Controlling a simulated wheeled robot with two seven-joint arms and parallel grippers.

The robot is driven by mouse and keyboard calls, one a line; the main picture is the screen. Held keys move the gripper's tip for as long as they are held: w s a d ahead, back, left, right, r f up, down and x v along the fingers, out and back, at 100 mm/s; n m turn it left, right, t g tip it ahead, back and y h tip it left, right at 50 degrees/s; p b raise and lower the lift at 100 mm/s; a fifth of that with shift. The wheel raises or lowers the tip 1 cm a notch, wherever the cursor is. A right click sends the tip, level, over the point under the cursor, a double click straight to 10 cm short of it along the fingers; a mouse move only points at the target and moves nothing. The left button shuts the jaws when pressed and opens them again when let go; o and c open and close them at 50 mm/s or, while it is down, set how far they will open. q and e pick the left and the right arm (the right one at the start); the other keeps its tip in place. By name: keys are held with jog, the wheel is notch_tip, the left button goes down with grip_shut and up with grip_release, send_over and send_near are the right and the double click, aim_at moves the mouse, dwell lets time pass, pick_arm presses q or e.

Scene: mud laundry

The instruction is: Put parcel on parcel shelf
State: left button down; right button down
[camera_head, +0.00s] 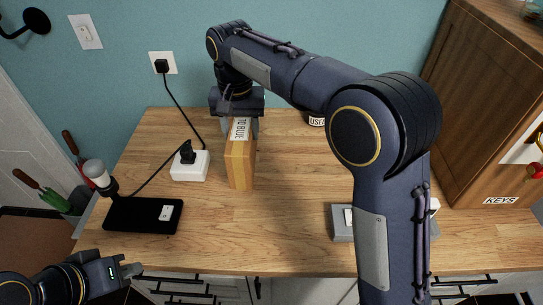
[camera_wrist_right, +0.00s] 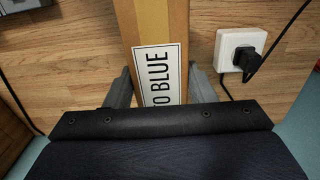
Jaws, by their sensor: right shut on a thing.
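The parcel (camera_head: 240,166) is a narrow brown cardboard box with a white label reading "TO BLUE". It stands upright on the wooden counter or just above it; I cannot tell which. My right gripper (camera_head: 239,120) comes from above at its far end and is shut on it. In the right wrist view the parcel (camera_wrist_right: 160,22) lies between the two fingers of the gripper (camera_wrist_right: 157,88). My left gripper (camera_head: 135,270) is low at the left, in front of the counter and away from the parcel; its fingers are too unclear to judge. I cannot identify a parcel shelf.
The wooden counter (camera_head: 290,190) holds a white power adapter (camera_head: 190,166) with a black plug and cord, left of the parcel. A black tray-like device (camera_head: 143,215) lies at front left. A grey object (camera_head: 342,222) is partly behind my right arm. A wooden cabinet labelled "KEYS" (camera_head: 480,110) stands right.

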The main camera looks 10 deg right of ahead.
jog(key=d+f+p, duration=0.1)
jog(key=d+f, duration=0.6)
jog(key=f, duration=0.3)
jog(key=shift+s, duration=0.3)
jog(key=shift+f, duration=0.15)
jog(key=c, duration=0.6)
grip_release()
